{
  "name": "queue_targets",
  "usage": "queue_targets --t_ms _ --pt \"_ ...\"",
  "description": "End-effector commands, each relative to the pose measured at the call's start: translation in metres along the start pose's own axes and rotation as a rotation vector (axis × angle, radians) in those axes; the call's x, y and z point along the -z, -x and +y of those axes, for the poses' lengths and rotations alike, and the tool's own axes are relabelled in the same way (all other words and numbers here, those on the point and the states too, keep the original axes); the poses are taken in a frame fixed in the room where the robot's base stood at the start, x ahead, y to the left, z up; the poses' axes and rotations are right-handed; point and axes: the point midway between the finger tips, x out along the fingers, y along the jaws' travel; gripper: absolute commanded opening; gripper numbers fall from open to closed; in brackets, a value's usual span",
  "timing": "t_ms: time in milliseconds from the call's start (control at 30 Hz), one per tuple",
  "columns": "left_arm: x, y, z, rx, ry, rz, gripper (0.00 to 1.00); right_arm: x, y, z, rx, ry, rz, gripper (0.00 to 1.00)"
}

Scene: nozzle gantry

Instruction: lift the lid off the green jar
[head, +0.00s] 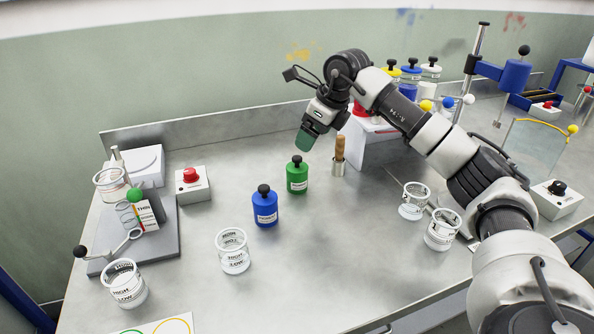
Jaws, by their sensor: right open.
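The green jar (297,179) stands upright on the metal bench near the middle. Its lid with a black knob (297,161) is on top. My right gripper (305,141) is open and hangs just above the jar, slightly to the right of the knob. A small gap shows between the fingertips and the knob, and nothing is held. My left gripper is not in view.
A blue jar (265,209) with a black knob stands close to the left of the green jar. A wooden-handled tool (340,150) in a metal cup is close on the right. A glass beaker (233,252) stands in front. The bench front centre is clear.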

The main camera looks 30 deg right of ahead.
Motion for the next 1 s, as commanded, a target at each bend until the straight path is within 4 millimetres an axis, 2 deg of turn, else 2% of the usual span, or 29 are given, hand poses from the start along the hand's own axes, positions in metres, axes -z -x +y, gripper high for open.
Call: queue_targets --t_ms 133,467,700,967,1000 --pt "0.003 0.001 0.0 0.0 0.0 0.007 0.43 0.0 -0.025 0.001 -0.003 -0.001 0.003 0.85" --pt "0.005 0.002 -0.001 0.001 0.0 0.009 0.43 -0.003 -0.048 0.003 -0.003 0.0 0.002 0.85" --pt "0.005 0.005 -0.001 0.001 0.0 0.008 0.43 -0.007 -0.084 0.005 -0.003 -0.001 0.003 0.85" --pt "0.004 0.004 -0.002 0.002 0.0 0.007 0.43 -0.008 -0.089 0.005 -0.001 0.0 0.001 0.85" --pt "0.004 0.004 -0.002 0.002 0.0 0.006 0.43 -0.008 -0.089 0.005 -0.001 0.0 0.001 0.81"
